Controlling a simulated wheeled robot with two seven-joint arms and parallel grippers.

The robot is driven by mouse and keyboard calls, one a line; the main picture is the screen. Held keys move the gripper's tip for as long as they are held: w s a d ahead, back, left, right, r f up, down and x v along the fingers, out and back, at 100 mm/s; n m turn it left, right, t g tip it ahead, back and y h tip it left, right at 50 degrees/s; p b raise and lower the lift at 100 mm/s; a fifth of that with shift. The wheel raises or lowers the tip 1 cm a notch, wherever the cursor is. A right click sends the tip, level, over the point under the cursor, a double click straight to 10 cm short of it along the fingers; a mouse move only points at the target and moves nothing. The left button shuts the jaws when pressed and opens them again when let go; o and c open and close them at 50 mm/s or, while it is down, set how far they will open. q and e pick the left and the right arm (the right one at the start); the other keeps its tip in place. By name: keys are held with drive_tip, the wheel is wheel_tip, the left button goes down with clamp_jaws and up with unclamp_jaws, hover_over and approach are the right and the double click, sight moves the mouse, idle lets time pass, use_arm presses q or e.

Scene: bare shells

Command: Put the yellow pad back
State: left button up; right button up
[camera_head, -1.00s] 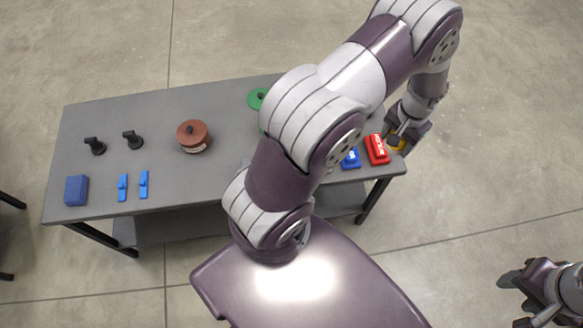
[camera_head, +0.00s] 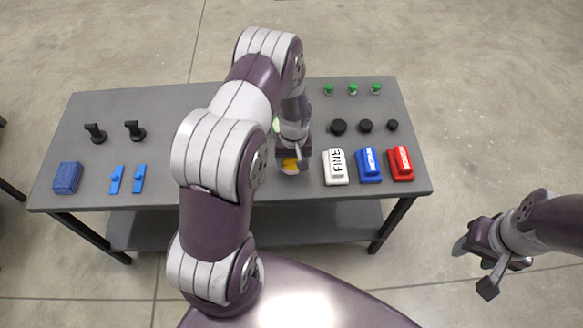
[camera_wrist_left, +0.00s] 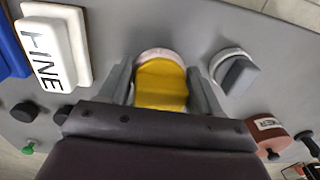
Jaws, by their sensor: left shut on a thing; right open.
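The yellow pad (camera_head: 290,164) is between the fingers of my left gripper (camera_head: 292,161), which is shut on it. They are over the front middle of the table, just left of the white FINE block (camera_head: 336,167). In the left wrist view the yellow pad (camera_wrist_left: 161,84) shows between both fingers, with a pale rounded rim (camera_wrist_left: 160,54) at its far edge. I cannot tell whether the pad touches the table. My right gripper (camera_head: 474,262) is open and empty, off the table to the right.
Blue (camera_head: 368,166) and red (camera_head: 400,163) blocks stand right of the white one. Black knobs (camera_head: 365,126) and green pegs (camera_head: 353,89) are behind. A grey piece on a white base (camera_wrist_left: 236,72) and a brown pot (camera_wrist_left: 268,131) show in the wrist view.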

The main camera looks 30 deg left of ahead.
sight(292, 164)
use_arm(q)
drive_tip(key=shift+f, duration=2)
drive_tip(key=shift+s+f, duration=0.1)
drive_tip(key=shift+f, duration=0.1)
drive_tip(key=o, duration=0.9)
drive_tip(key=shift+o, duration=0.2)
wheel_tip(292, 164, up, 15)
drive_tip(key=d, duration=0.1)
drive_tip(key=s+d+r+m, duration=0.3)
drive_tip(key=s+r, duration=0.2)
drive_tip(key=s, duration=0.1)
drive_tip(key=s+d+r+m+t, duration=0.1)
drive_tip(key=s+d+r+m, duration=0.2)
drive_tip(key=s, duration=0.4)
wheel_tip(292, 164, up, 2)
drive_tip(key=shift+s+d+m+t, duration=0.25)
drive_tip(key=shift+d+m+t, duration=0.05)
drive_tip(key=shift+d, duration=0.15)
